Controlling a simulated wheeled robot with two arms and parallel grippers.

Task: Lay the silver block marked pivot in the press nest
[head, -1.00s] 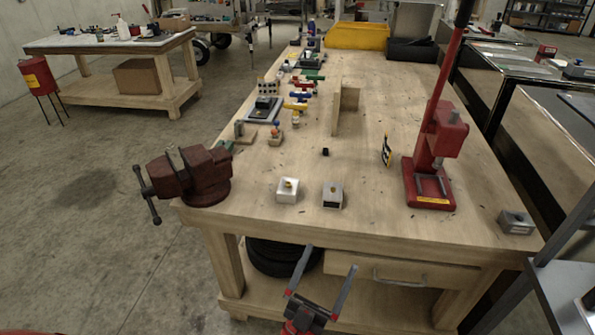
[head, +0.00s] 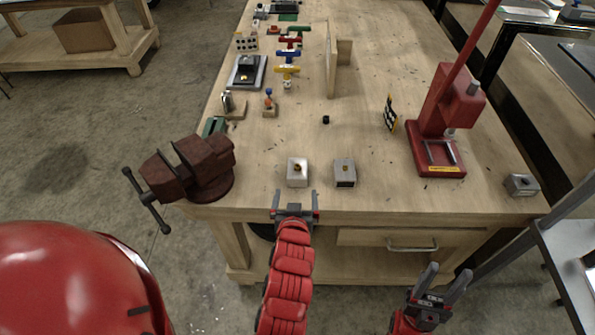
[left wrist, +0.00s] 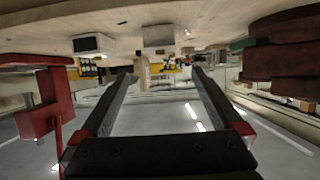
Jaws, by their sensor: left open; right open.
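Two silver blocks with brass-coloured knobs stand near the table's front edge: a left one (head: 297,173) and a right one (head: 345,174) with a dark front face. Both show upside down in the left wrist view, the dark-faced one (left wrist: 92,45) and the other (left wrist: 158,36). I cannot read any marking, so I cannot tell which is pivot. The red press (head: 437,165) stands to the right, with a silver frame, seemingly the nest (head: 440,152), on its base. My left gripper (head: 296,206) is open and empty, just in front of the left block. My right gripper (head: 446,279) is open and empty, in front of the table.
A red vise (head: 190,168) is clamped at the front left corner. A grey metal block (head: 521,185) sits at the right edge. A small black cylinder (head: 326,119), a checkered marker plate (head: 390,114) and an upright wooden board (head: 332,60) stand farther back. The table between blocks and press is clear.

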